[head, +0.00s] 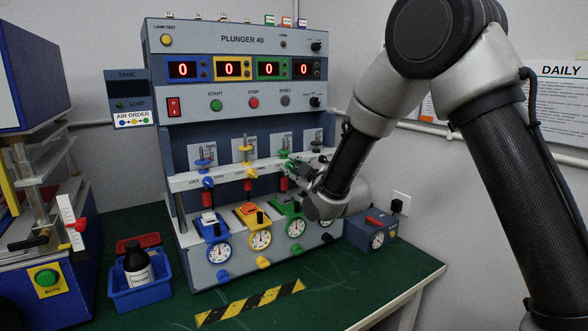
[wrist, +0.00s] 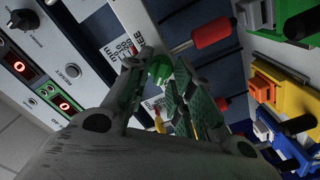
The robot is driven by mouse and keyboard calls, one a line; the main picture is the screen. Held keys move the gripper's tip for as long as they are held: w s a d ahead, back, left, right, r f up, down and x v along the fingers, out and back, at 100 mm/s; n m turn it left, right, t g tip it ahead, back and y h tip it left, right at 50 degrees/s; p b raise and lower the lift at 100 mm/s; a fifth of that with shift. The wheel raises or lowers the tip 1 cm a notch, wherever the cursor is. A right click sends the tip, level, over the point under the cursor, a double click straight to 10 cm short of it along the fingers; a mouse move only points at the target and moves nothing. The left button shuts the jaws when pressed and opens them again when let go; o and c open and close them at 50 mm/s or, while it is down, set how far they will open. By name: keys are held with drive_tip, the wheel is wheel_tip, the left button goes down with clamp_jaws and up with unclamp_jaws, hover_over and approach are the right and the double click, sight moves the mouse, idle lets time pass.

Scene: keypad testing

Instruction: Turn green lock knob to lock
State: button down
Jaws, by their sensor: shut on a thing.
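The green lock knob (head: 284,155) sits on the white shelf of the PLUNGER 40 machine, in the third station from the left. In the head view my gripper (head: 295,166) reaches it from the right and partly hides it. In the wrist view the green knob (wrist: 160,69) lies between the fingertips of my gripper (wrist: 160,77), which is shut on it. The knob's pointer and the label beside it are too covered to read its turn angle.
Blue (head: 205,164) and yellow (head: 246,157) knobs stand to the left on the same shelf. A red plunger handle (wrist: 212,29) is close to my fingers. Gauges and coloured clamps line the base below. A blue bin (head: 134,294) with a dark bottle stands on the green table.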

idle(0.4)
drive_tip(key=c, duration=1.3)
unclamp_jaws()
drive_tip(key=shift+o, duration=0.2)
drive_tip(key=v, duration=1.2)
